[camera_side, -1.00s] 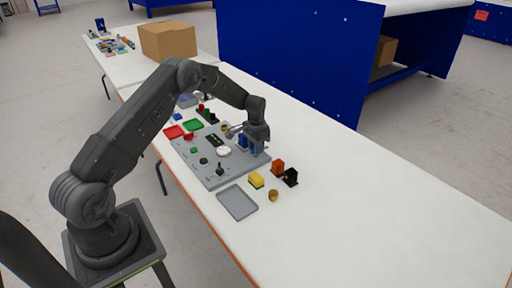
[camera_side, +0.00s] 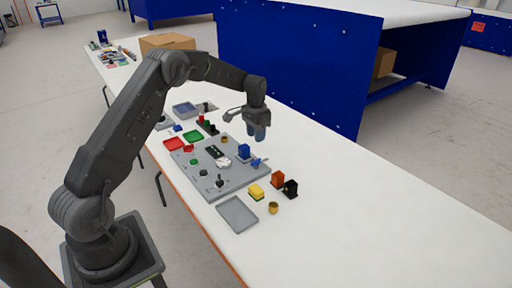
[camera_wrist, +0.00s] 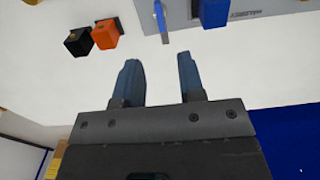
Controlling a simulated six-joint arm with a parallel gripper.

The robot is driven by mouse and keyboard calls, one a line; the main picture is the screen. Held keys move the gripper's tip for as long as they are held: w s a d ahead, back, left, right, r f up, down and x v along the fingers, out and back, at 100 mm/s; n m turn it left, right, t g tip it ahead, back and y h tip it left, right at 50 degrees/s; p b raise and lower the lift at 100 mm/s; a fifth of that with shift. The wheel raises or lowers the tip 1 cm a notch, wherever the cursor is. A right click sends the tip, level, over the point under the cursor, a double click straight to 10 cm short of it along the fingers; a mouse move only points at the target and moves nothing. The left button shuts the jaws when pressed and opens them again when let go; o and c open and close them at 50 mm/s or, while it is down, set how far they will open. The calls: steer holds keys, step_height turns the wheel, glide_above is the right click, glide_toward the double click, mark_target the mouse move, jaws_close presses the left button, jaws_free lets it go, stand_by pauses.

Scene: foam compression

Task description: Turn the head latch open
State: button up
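My gripper (camera_side: 258,133) is raised above the right part of the grey board (camera_side: 218,183), with nothing between its fingers. In the wrist view its two blue fingers (camera_wrist: 160,85) are apart and empty. A small blue lever (camera_side: 257,162), which looks like the head latch, sticks out at the board's right edge, below and apart from my gripper. It also shows at the top of the wrist view (camera_wrist: 161,20). A blue block (camera_side: 244,151) stands beside the lever and shows dark blue in the wrist view (camera_wrist: 212,10). The lever's exact angle is hard to tell.
Orange (camera_side: 278,179), black (camera_side: 290,189) and yellow (camera_side: 256,191) blocks stand right of the board. A grey tray (camera_side: 238,213) and a brass cup (camera_side: 273,208) are in front. Red (camera_side: 174,144) and green (camera_side: 194,136) trays lie behind. The table's right side is clear.

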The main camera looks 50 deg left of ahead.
steer(key=shift+r, duration=1.45)
steer(key=s+d+r+t, duration=0.1)
steer(key=s+d+r, duration=0.55)
steer(key=r, duration=0.25)
steer(key=s+d+r+t, duration=0.2)
steer(key=s+d+r, duration=0.4)
steer(key=d+r, duration=0.15)
steer(key=s+d+t, duration=0.1)
steer(key=s+d, duration=0.3)
steer(key=s, duration=0.6)
steer(key=s+d+t, duration=0.1)
steer(key=s+d, duration=0.3)
steer(key=s, duration=0.6)
steer(key=shift+d+t, duration=0.2)
steer(key=shift+t, duration=0.1)
